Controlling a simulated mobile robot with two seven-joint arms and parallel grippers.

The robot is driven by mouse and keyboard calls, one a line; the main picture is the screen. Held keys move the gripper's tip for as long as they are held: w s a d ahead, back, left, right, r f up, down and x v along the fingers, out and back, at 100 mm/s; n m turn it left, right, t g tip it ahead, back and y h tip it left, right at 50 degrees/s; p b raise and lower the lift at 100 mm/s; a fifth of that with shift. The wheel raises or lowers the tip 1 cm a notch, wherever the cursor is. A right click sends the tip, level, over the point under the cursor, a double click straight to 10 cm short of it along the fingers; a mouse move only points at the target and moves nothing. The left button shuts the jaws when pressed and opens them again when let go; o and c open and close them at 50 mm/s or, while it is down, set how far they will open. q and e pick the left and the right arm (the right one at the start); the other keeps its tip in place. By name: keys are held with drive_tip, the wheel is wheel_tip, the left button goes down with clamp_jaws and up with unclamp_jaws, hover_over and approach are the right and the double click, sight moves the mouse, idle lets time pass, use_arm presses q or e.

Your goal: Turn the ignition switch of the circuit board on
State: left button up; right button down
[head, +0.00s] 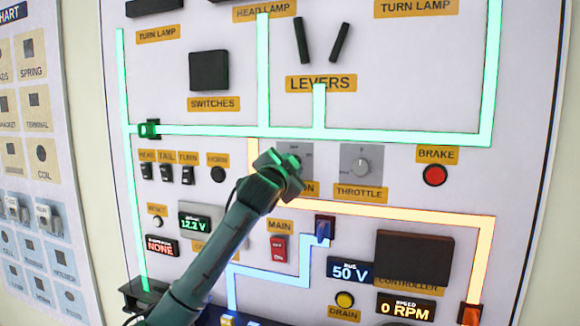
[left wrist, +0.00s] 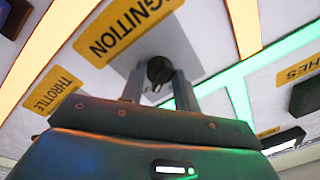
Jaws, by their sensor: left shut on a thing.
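The ignition switch is a dark round knob (left wrist: 158,70) on a light grey plate, beside its orange IGNITION label (left wrist: 128,30) in the left wrist view. In the head view the plate (head: 303,150) shows only in part, and my gripper hides the knob and most of the label. My left gripper (head: 288,163) reaches up from the lower left to the board. In the left wrist view its two fingers (left wrist: 159,88) stand on either side of the knob, shut on it. My right gripper is in neither view.
The circuit board (head: 215,105) is upright. The throttle dial (head: 362,165) and red brake button (head: 434,175) are to the right; the horn button (head: 218,175) and several small switches are to the left. The red main switch (head: 279,248) is below.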

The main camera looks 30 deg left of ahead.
use_arm(q)
drive_tip(key=o, duration=1)
drive_tip(key=b+v, duration=0.4)
drive_tip(key=v, duration=0.9)
drive_tip(key=shift+s+f, duration=0.1)
drive_tip(key=shift+f, duration=0.1)
drive_tip(key=d+f+g+h, duration=0.15)
drive_tip(key=d+f, duration=0.25)
drive_tip(key=f, duration=0.7)
drive_tip(key=d+f+g+h, duration=0.1)
drive_tip(key=d+f+h, duration=0.25)
drive_tip(key=f, duration=0.75)
drive_tip(key=d+f+g+h, duration=0.1)
drive_tip(key=d+f, duration=0.3)
drive_tip(key=f, duration=0.7)
drive_tip(key=s+d+f+n+g, duration=0.1)
drive_tip(key=s+d+f, duration=0.2)
drive_tip(key=s+f, duration=0.4)
drive_tip(key=s+d+f+n+g+h, duration=0.1)
drive_tip(key=s+d+f, duration=0.3)
drive_tip(key=s+f, duration=0.3)
drive_tip(key=s+d+f+n+g+h, duration=0.1)
drive_tip(key=s+d+f+g, duration=0.1)
drive_tip(key=s+f, duration=0.6)
drive_tip(key=shift+s+d+n, duration=0.3)
drive_tip(key=shift+s+d, duration=0.2)
drive_tip(key=shift+d, duration=0.3)
